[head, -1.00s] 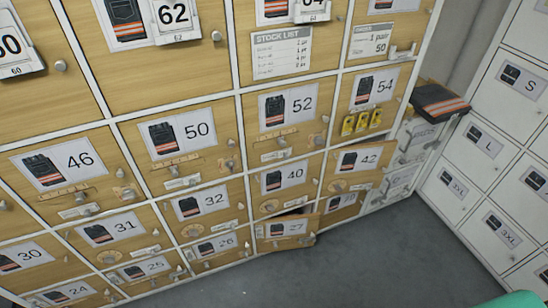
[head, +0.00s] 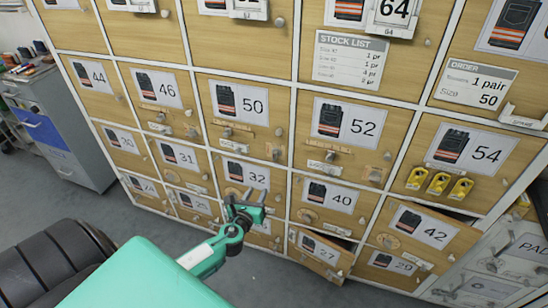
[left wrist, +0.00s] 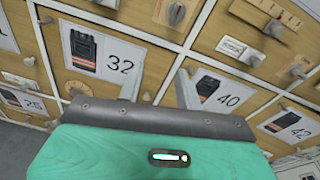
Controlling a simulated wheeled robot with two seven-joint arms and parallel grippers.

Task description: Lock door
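Wooden locker doors carry numbered labels, knobs and small latch hardware. Door 50 (head: 240,108), door 32 (head: 235,173), door 40 (head: 332,197) and door 52 (head: 343,128) look closed. Door 27 (head: 320,252) stands ajar, and door 42 (head: 420,230) shows a dark gap at its top edge. My left gripper (head: 242,200) is open and empty in front of door 32. In the left wrist view its two fingers (left wrist: 158,90) are apart, between the labels of door 32 (left wrist: 103,58) and door 40 (left wrist: 220,92). Contact cannot be told. My right gripper is out of view.
An order card (head: 478,82) reads 1 pair, size 50; a stock list (head: 350,55) hangs beside it. Three yellow padlock-like items (head: 438,183) hang on door 54 (head: 470,150). A grey cabinet (head: 50,125) stands at left. The grey floor (head: 290,285) before the lockers is clear.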

